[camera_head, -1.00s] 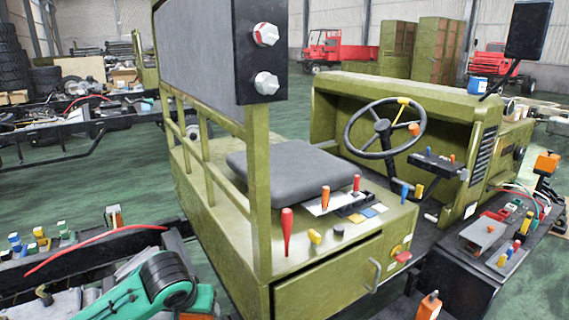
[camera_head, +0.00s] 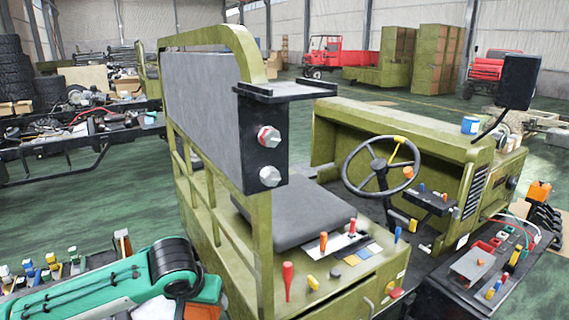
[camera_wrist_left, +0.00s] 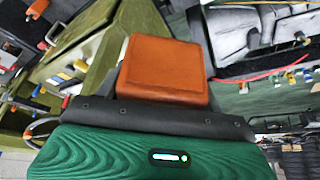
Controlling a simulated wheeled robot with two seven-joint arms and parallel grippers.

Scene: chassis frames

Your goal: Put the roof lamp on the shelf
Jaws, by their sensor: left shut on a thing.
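An orange, box-shaped thing, seemingly the roof lamp (camera_wrist_left: 163,65), is held in my left gripper (camera_wrist_left: 162,88) in the left wrist view. The gripper's dark fingers are mostly hidden beside and below it. In the head view my left arm comes in at the lower left, but the gripper itself is not clearly seen. The shelf (camera_head: 290,90) appears to be the flat black ledge at the top of the seat-back panel. It looks empty, and the held lamp is apart from it. My right gripper is not in view.
The olive cab frame (camera_head: 262,235) rises beside my left arm. The grey seat (camera_head: 292,207), steering wheel (camera_head: 384,165) and coloured levers (camera_head: 287,280) lie to the right. Space above the ledge is clear.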

